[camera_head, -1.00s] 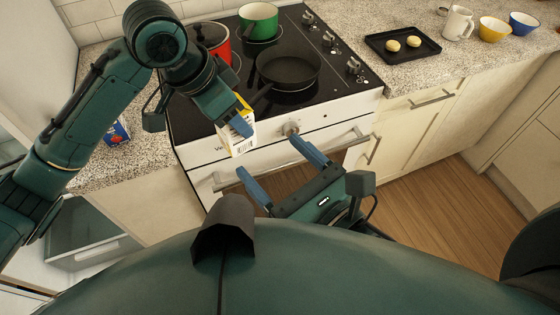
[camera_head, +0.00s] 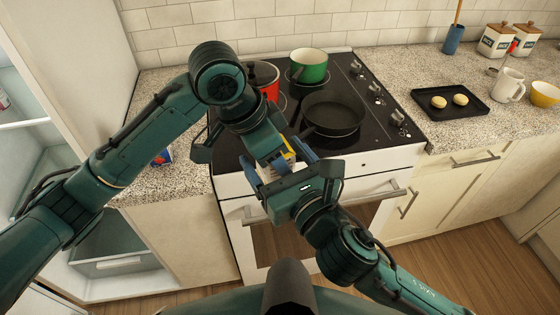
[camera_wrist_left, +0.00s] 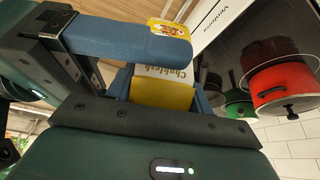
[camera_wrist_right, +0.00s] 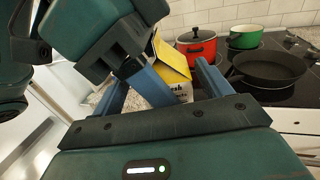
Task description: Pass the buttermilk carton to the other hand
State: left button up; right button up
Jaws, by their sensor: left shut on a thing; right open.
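The buttermilk carton (camera_head: 289,147), white and yellow, is mostly hidden behind the grippers in the head view. My left gripper (camera_head: 274,157) is shut on it over the front of the stove. The left wrist view shows the carton (camera_wrist_left: 165,92) between the blue fingers. My right gripper (camera_head: 280,163) is open and close up against the left one. In the right wrist view the carton (camera_wrist_right: 173,62) shows between and beyond the right fingers, with a left finger in front of it. I cannot tell whether the right fingers touch it.
A stove (camera_head: 375,142) holds a red pot (camera_head: 265,78), a green pot (camera_head: 309,66) and a black pan (camera_head: 333,114). A black tray (camera_head: 450,103) with two buns and a white mug (camera_head: 508,85) stand on the right counter. An open fridge (camera_head: 112,235) is at left.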

jog(key=shift+c, duration=0.6)
pick_arm(q)
jog(key=shift+r, duration=0.1)
pick_arm(e)
jog(key=shift+s+a, duration=0.15)
jog(key=c, duration=1.1)
pick_arm(q)
jog(key=o, duration=0.9)
pick_arm(e)
jog(key=shift+r, duration=0.1)
jog(key=shift+c, duration=0.8)
pick_arm(q)
jog(key=o, duration=0.4)
